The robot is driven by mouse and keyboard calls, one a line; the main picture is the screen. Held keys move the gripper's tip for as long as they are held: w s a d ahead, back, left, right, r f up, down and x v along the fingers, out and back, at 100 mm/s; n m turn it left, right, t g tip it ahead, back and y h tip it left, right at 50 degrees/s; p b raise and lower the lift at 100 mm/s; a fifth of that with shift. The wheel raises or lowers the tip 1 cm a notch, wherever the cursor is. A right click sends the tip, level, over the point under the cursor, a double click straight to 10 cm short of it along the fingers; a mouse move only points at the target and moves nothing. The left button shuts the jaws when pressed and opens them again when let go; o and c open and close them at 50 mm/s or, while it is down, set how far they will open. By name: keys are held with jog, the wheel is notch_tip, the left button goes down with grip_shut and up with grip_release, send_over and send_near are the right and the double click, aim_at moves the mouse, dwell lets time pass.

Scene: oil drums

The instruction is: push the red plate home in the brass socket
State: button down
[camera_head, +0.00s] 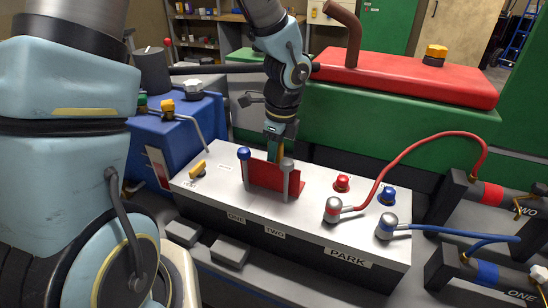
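The red plate (264,176) stands upright on the pale top of a long box (220,185), between a blue-topped post (245,168) and a grey post (293,184). My gripper (275,157) points down from above and reaches the plate's upper edge. Its fingertips are small and overlap the plate, so I cannot tell whether they are closed on it. I cannot make out a brass socket around the plate's foot; the plate's lower edge meets the box top. A small brass-yellow piece (198,168) sits at the box's left end.
Red (333,208) and blue (386,226) cable plugs stand on the box's right part, near a red knob (342,182) and a blue knob (388,195). Their cables arc rightward. A green and red machine (400,125) stands close behind. A blue box (175,135) is at left.

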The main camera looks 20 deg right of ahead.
jog(key=c, duration=0.6)
grip_release()
jog(key=shift+c, duration=0.2)
